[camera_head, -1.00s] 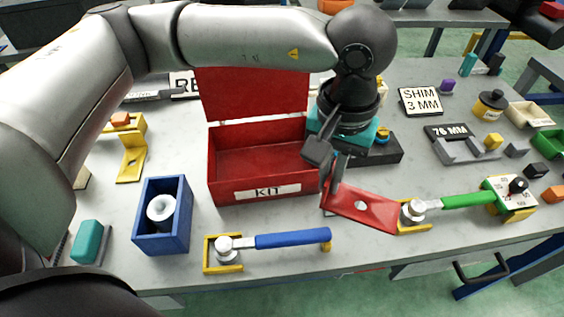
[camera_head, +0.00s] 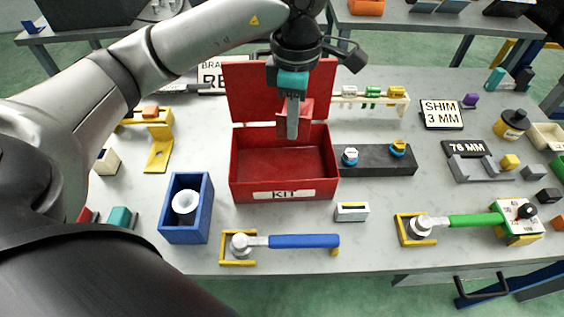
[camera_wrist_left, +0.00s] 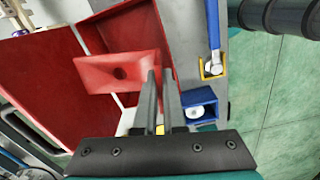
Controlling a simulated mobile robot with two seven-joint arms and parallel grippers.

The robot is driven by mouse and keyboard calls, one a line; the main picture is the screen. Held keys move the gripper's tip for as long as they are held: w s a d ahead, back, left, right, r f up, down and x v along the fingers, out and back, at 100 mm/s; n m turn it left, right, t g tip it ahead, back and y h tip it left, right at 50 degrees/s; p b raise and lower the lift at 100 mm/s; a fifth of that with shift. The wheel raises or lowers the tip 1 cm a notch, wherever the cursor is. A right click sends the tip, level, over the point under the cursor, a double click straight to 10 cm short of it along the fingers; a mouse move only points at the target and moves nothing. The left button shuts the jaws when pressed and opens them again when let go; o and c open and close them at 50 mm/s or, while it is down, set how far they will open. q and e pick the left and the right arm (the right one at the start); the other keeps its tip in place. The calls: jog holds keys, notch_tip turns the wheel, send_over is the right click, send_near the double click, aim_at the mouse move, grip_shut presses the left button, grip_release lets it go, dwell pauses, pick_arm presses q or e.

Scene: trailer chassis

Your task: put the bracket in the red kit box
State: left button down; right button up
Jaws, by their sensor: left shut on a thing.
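The red bracket (camera_head: 307,108), a bent plate with a hole, is in my left gripper (camera_head: 292,118). The plate and hole show clearly in the left wrist view (camera_wrist_left: 98,73), beside the fingertips (camera_wrist_left: 161,78). The gripper is shut on it, and its fingers point down and hide part of it in the head view. The red kit box (camera_head: 284,195) stands open on the bench with its lid (camera_head: 250,90) raised behind. The bracket is above the back part of the box, in front of the lid, apart from the floor. The box looks empty. My right gripper is out of view.
A blue bin (camera_head: 186,236) with a white ring stands left of the box. A dark block with knobs (camera_head: 376,164) and a small grey block (camera_head: 351,212) are to the right.

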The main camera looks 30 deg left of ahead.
pick_arm(q)
jog(key=shift+a+r+n, duration=0.5)
jog(key=shift+a+n, duration=0.3)
jog(key=shift+n, duration=0.3)
jog(key=shift+a+f+p, duration=0.15)
jog(key=shift+f+p, duration=0.1)
jog(key=shift+p, duration=0.05)
notch_tip(320, 180, down, 20)
jog(key=shift+r+b, duration=0.25)
jog(key=shift+b, duration=0.2)
jog(key=c, duration=1.4)
grip_release()
jog(key=shift+f, duration=0.2)
jog(key=shift+c, duration=0.2)
jog(key=shift+o, duration=0.8)
jog(key=shift+r, duration=0.15)
